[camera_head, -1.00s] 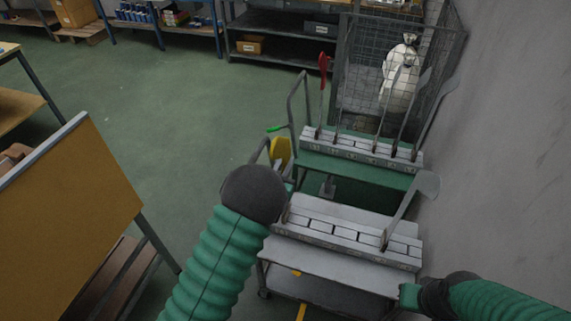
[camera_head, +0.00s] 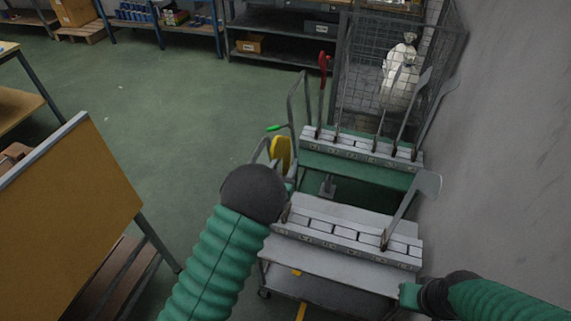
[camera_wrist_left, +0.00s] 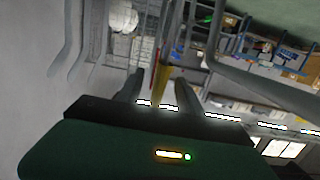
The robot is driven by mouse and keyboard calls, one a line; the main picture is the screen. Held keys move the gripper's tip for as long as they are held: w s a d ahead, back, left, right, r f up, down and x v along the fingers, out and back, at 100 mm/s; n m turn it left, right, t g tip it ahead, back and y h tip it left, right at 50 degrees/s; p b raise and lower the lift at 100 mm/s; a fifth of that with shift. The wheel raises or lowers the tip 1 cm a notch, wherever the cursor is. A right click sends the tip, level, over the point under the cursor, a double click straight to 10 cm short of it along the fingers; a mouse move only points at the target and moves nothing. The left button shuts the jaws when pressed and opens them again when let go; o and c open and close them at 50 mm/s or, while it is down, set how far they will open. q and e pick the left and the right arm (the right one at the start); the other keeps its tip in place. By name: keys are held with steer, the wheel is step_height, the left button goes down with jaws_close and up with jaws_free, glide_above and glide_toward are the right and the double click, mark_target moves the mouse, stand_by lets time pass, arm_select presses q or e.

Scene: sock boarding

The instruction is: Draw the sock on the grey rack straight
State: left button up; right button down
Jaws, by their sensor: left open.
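The grey rack (camera_head: 345,238) is a slotted block on the near trolley. A bare metal board (camera_head: 412,203) stands tilted at its right end. A yellow piece (camera_head: 281,152), seemingly the sock, shows just beyond my left wrist. Its lower part is hidden behind my arm. In the left wrist view a narrow yellow strip (camera_wrist_left: 163,85) stands between the fingers of my left gripper (camera_wrist_left: 160,92), which is open around it. Whether they touch is unclear. My right gripper (camera_head: 408,295) is low at the right, by the trolley; its jaws are not clear.
A green trolley (camera_head: 350,170) behind carries another slotted rack (camera_head: 362,148) with several upright boards and a red piece (camera_head: 323,62). A wire cage with a white sack (camera_head: 400,80) stands behind. A wall is close on the right; open floor (camera_head: 190,110) lies left.

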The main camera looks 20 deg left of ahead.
arm_select(q)
steer(key=s, duration=0.9)
steer(key=shift+a, duration=0.15)
steer(key=s+g, duration=1.4)
steer(key=s, duration=0.8)
steer(key=shift+s+f+y, duration=0.3)
steer(key=shift+s, duration=0.05)
